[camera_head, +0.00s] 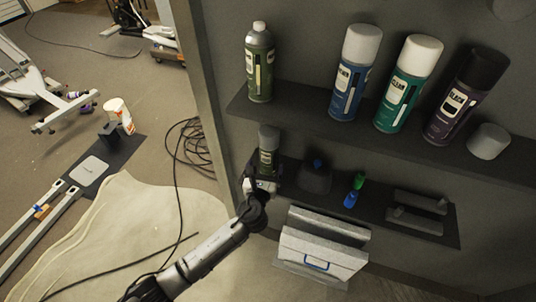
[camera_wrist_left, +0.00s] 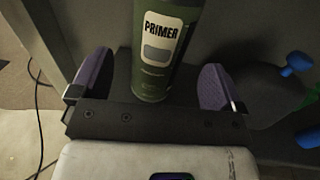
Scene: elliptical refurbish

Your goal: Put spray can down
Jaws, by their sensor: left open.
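The spray can (camera_head: 268,157) has a grey cap and a dark green body. It is upright at the left end of the lower shelf (camera_head: 290,172). In the left wrist view the can (camera_wrist_left: 165,60) shows the word PRIMER, and its base appears to rest on a dark surface. My left gripper (camera_head: 265,172) is open. Its two purple-grey finger pads (camera_wrist_left: 158,88) are on either side of the can, with a gap on both sides. The gripper partly hides the can's lower part in the head view. My right gripper is not in view.
The upper shelf (camera_head: 300,112) holds an olive bottle (camera_head: 259,62), blue (camera_head: 355,75), teal (camera_head: 408,85) and black-capped (camera_head: 467,95) cans, and a grey cup (camera_head: 488,141). Small blue (camera_head: 350,199) and green (camera_head: 359,181) items are on the lower shelf. A grey box (camera_head: 322,250) is below.

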